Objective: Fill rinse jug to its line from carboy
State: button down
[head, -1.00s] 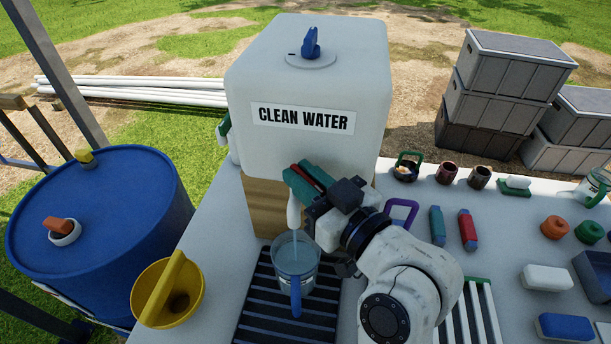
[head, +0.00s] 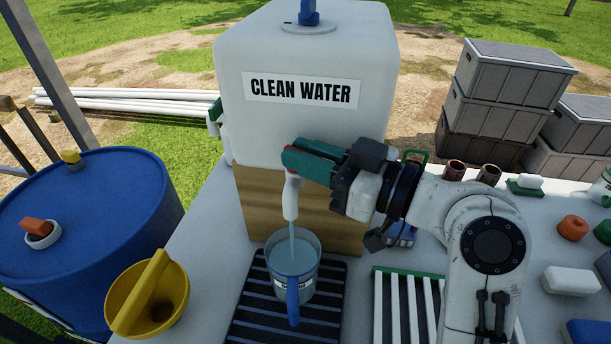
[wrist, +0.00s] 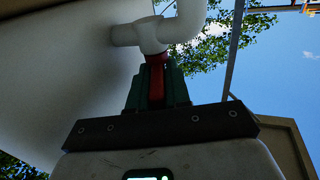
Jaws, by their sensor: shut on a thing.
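The carboy is a big white cube tank labelled CLEAN WATER (head: 350,130) on a wooden block at the back of the table. Its white tap spout (head: 291,198) points down and a thin stream of water runs from it. The rinse jug (head: 310,278) stands upright under the spout, clear with a blue handle, and the stream falls into it. It holds bluish water; I cannot make out its line. My gripper (head: 292,160), with green fingers, is shut on the tap's red lever (wrist: 157,82), seen between the fingers in the wrist view.
The jug stands on a dark slatted drip tray (head: 255,312). A yellow funnel (head: 125,300) and a blue drum (head: 100,200) are at the left. A white slatted rack (head: 405,300) is right of the tray. Small items lie farther right, with grey crates (head: 510,85) behind.

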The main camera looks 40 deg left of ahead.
jog(key=shift+w+f+n+g+h+b, duration=0.15)
jog(key=shift+n+g+h+b, duration=0.15)
jog(key=shift+n+g+b, duration=0.55)
jog(key=shift+d, duration=0.1)
jog(key=c, duration=1.3)
grip_release()
jog(key=shift+d+m, duration=0.15)
jog(key=shift+m, duration=0.1)
jog(key=shift+o, duration=0.7)
jog(key=v, duration=1)
jog(key=shift+w+d+b, duration=0.2)
jog(key=shift+d+b, duration=0.05)
jog(key=shift+b, duration=0.2)
jog(key=shift+o, duration=0.2)
